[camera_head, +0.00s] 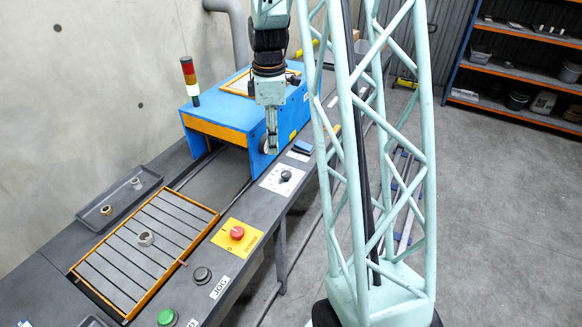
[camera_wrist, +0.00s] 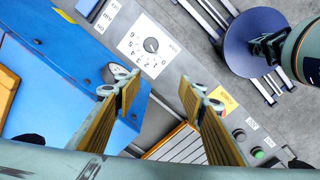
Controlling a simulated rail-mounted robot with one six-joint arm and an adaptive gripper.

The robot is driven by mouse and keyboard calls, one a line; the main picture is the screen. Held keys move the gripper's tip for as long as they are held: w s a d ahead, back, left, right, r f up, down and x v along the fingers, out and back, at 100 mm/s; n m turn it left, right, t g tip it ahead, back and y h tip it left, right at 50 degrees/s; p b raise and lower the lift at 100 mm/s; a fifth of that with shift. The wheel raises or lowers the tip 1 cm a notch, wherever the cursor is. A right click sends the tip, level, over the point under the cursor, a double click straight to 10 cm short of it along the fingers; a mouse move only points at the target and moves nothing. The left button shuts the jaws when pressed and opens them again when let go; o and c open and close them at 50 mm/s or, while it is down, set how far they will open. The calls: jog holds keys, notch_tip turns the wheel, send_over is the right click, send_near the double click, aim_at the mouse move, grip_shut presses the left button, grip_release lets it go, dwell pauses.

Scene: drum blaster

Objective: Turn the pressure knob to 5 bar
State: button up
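My gripper (camera_head: 271,143) hangs pointing down, above and slightly left of the knob, beside the blue machine. In the wrist view its two fingers (camera_wrist: 160,88) are wide apart with nothing between them; the knob is untouched.
The blue machine (camera_head: 294,108) stands close to my gripper.

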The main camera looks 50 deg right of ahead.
send_over(286, 173)
notch_tip(286, 173, down, 4)
jog(key=shift+s+n+p, duration=0.1)
jog(key=shift+n+p, duration=0.3)
jog(key=shift+p, duration=0.05)
jog(key=shift+f, duration=0.15)
jog(key=shift+f+b, duration=0.9)
jog(key=shift+f, duration=5.85)
jog(key=shift+c, duration=0.3)
jog(key=c, duration=0.8)
